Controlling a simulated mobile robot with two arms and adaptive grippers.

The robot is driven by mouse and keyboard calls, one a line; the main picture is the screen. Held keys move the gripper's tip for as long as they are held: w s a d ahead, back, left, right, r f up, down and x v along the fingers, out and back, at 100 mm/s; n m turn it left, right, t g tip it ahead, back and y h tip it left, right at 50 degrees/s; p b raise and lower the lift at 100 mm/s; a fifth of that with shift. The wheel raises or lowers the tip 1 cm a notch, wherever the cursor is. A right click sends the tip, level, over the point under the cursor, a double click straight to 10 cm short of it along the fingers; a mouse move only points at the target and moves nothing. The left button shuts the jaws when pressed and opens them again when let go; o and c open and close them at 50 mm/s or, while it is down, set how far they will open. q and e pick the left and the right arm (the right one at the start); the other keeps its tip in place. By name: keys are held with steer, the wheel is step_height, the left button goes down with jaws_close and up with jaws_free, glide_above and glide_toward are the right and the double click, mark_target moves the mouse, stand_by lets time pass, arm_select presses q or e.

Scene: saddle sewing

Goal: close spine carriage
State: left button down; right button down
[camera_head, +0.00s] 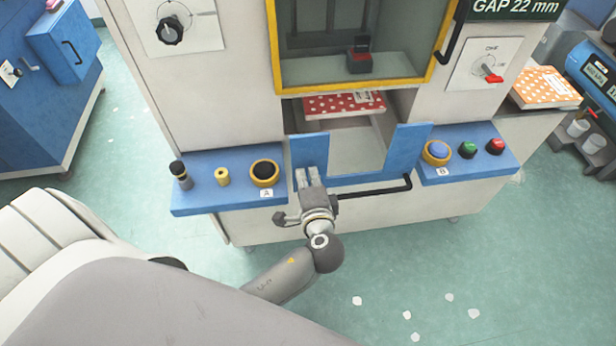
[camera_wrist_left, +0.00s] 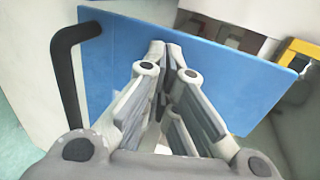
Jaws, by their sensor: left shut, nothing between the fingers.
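The spine carriage shows as a blue U-shaped front plate (camera_head: 407,150) with a black bar handle (camera_head: 375,189) along its lower edge. It stands in front of the machine's lower opening. A red booklet with white dots (camera_head: 345,104) lies behind it, under the yellow-framed window. My left gripper (camera_head: 306,174) is shut and empty, with its fingertips at the left part of the plate. In the left wrist view, the closed fingertips (camera_wrist_left: 171,50) are against or very near the blue plate (camera_wrist_left: 115,60), and the black handle (camera_wrist_left: 68,85) is at the left, outside the fingers. My right gripper is not in view.
Blue button ledges flank the carriage: the left one (camera_head: 215,200) carries button A (camera_head: 264,172), the right one (camera_head: 462,175) button B (camera_head: 437,152) plus green and red buttons. An orange dotted book (camera_head: 545,88) lies at the right. The floor in front is clear except for scraps.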

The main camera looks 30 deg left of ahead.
mark_target(300, 132)
arm_select(q)
steer(key=w+a, duration=0.2)
steer(key=w, duration=0.1)
steer(key=w+a, duration=0.3)
steer(key=w, duration=0.1)
steer(key=w+a, duration=0.2)
steer(key=w, duration=0.1)
steer(key=shift+w+a, duration=0.35)
steer(key=shift+r, duration=0.25)
steer(key=shift+a, duration=0.1)
